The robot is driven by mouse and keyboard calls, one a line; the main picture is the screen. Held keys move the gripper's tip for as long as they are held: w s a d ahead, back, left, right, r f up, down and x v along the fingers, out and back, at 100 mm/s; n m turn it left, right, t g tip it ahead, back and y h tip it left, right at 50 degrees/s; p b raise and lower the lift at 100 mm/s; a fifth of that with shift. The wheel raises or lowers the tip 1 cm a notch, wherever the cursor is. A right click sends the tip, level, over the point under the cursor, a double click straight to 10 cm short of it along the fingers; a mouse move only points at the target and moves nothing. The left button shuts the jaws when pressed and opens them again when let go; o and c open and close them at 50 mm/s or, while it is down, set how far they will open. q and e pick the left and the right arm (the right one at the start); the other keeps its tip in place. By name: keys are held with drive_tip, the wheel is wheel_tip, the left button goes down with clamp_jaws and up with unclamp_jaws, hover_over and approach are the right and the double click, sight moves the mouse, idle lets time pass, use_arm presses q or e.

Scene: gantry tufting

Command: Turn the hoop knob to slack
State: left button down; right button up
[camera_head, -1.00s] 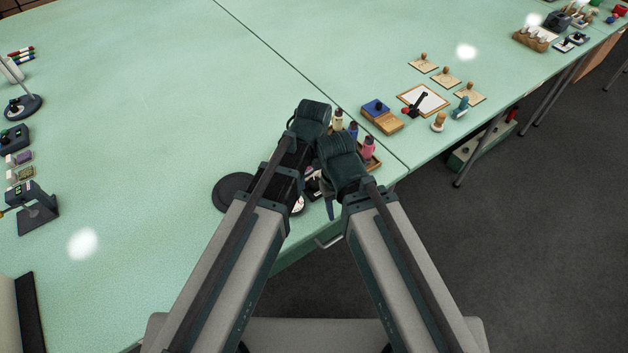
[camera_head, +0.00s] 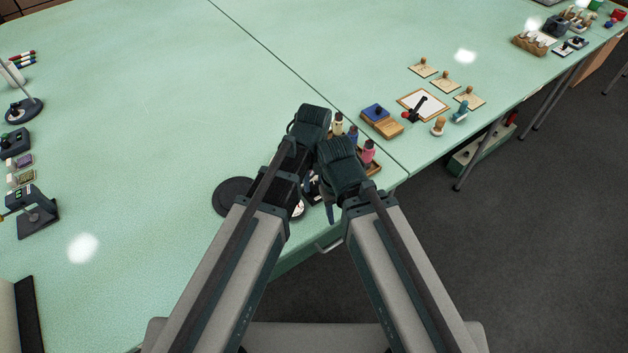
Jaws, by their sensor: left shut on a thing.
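My two arms reach to the table's near edge and cover much of the work spot. My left gripper (camera_head: 313,187) is low between the arms, mostly hidden behind its own arm. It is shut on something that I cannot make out. My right gripper (camera_head: 330,208) shows only a dark finger part below its wrist, so its opening cannot be told. I cannot pick out the hoop knob; the arms may hide it. A dark round disc (camera_head: 234,196) lies just left of my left arm, and a small pale round piece (camera_head: 299,209) shows between the arms.
A tray of small bottles (camera_head: 367,153) stands close behind my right wrist. Tools stand at the far left. The green table's (camera_head: 130,130) middle is clear.

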sight(313, 185)
use_arm(q)
drive_tip(key=n, duration=0.6)
idle(0.3)
drive_tip(key=shift+n, duration=0.4)
drive_tip(key=shift+c, duration=2.2)
unclamp_jaws()
wheel_tip(313, 185, up, 14)
drive_tip(key=p, duration=1.4)
drive_tip(key=shift+f, duration=0.1)
